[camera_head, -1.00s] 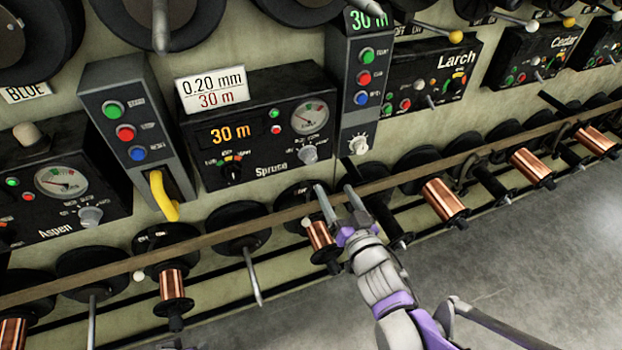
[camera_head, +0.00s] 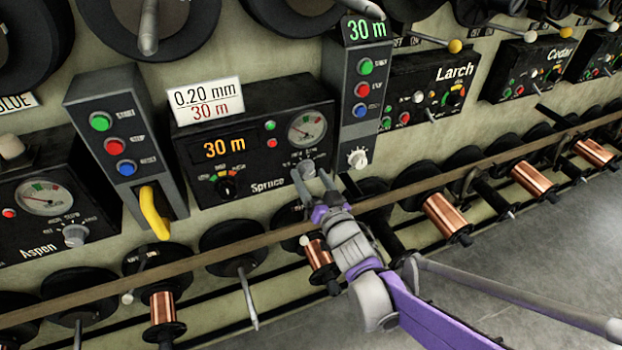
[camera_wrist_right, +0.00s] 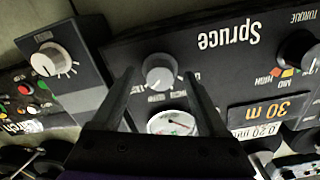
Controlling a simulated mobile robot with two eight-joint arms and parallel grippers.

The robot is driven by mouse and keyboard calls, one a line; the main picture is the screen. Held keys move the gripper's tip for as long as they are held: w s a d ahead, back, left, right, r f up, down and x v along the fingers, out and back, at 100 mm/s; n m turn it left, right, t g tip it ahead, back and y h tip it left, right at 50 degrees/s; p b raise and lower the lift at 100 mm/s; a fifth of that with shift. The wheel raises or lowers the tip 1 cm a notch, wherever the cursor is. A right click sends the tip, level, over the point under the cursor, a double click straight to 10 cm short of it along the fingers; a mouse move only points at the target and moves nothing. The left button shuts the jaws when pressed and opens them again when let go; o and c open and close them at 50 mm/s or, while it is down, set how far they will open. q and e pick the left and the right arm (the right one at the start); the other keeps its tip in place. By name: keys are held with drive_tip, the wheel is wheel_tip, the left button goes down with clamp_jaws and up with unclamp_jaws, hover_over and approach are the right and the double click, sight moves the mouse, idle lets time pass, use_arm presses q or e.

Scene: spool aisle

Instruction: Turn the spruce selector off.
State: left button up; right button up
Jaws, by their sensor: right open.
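The Spruce panel (camera_head: 255,140) is a black box with an orange "30 m" display, a gauge and knobs. Its selector (camera_head: 303,169) is a light grey knob at the lower right, under the gauge, partly covered by my fingers. My right gripper (camera_head: 311,178) is open just in front of it. In the right wrist view the selector (camera_wrist_right: 159,71) shows between the two spread fingertips, upside down, with its pointer and part of its scale visible. I cannot tell whether the fingers touch it. My left gripper is not in view.
A control box (camera_head: 357,95) with coloured buttons and a white knob stands right of the panel. Another box with a yellow handle (camera_head: 154,212) stands left. A wooden rail (camera_head: 215,258) and spools run below. Larch (camera_head: 432,85) and Aspen (camera_head: 45,215) panels flank it.

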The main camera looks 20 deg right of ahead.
drive_tip(key=shift+c, duration=0.3)
clamp_jaws()
drive_tip(key=shift+n, duration=0.4)
drive_tip(key=n+p, duration=0.1)
drive_tip(key=n, duration=0.2)
drive_tip(key=shift+n, duration=0.4)
drive_tip(key=n+p, duration=0.1)
drive_tip(key=n, duration=0.4)
drive_tip(key=shift+p, duration=0.3)
drive_tip(key=n+p, duration=0.1)
drive_tip(key=n, duration=0.4)
drive_tip(key=shift+n, duration=0.4)
drive_tip(key=n+p, duration=0.1)
drive_tip(key=n, duration=0.4)
drive_tip(key=shift+n, duration=0.4)
